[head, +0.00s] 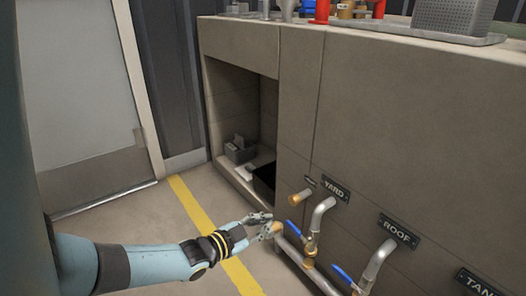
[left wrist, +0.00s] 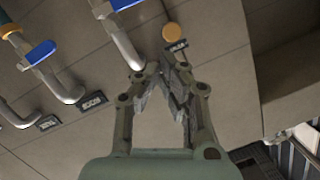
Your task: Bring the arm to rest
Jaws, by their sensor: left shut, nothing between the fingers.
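My left arm (head: 140,262) reaches in from the lower left in the head view. Its gripper (head: 274,223) is in front of the grey panel, left of the pipes. In the left wrist view the gripper (left wrist: 165,72) is shut, its fingertips close together with nothing between them. A round brass cap (left wrist: 172,32) on the panel shows just beyond the fingertips; whether they touch anything there I cannot tell. My right gripper is not in view.
The grey panel (head: 400,120) has pipes with blue-handled valves (head: 342,272) below the YARD (head: 335,188) and ROOF (head: 398,232) labels. An open recess (head: 240,110) is left of them. The counter top holds a grey basket (head: 455,15). Floor with a yellow stripe (head: 205,225) is clear.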

